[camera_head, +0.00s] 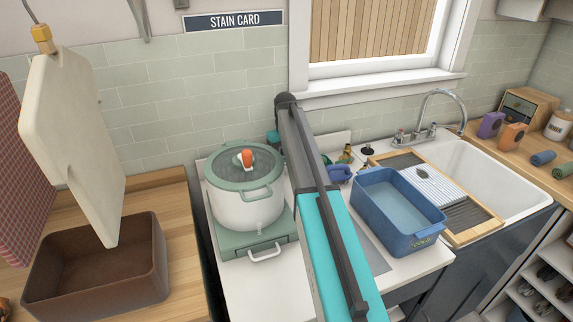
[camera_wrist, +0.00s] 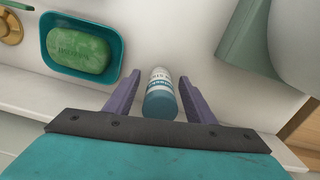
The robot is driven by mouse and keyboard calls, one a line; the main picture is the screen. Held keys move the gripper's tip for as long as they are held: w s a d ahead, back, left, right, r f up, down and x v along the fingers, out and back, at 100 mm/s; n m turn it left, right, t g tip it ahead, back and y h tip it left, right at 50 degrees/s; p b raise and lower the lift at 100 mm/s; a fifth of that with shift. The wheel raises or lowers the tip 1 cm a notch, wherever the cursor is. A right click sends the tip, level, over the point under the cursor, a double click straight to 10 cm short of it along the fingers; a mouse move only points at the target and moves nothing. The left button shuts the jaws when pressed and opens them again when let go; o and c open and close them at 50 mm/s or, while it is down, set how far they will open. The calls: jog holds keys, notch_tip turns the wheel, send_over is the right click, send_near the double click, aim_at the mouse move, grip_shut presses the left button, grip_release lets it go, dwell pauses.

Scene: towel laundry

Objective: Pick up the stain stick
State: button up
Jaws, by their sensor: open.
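The stain stick (camera_wrist: 160,96) is a small cylinder with a white labelled part and a blue-teal end, seen in the wrist view on a pale surface. My gripper (camera_wrist: 159,76) is open, with one purple finger on each side of the stick. A narrow gap shows between the stick and each finger, so it is not clasped. The stick's lower end is close to the dark gripper base; whether they touch I cannot tell. In the head view my arm covers the middle of the counter, and neither my fingers nor the stick can be made out there.
In the wrist view a green soap bar (camera_wrist: 80,50) lies in a teal dish (camera_wrist: 48,66) left of the stick. A green object (camera_wrist: 245,45) stands close on the right. The head view shows a lidded pot (camera_head: 246,205), a blue basin (camera_head: 425,240) and a sink (camera_head: 490,175).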

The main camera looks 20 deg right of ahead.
dwell(0.5)
jog(key=c, duration=1.1)
jog(key=shift+r, duration=0.2)
notch_tip(320, 180, up, 18)
jog(key=p, duration=0.9)
jog(key=shift+f, duration=0.15)
jog(key=shift+s+f, duration=0.1)
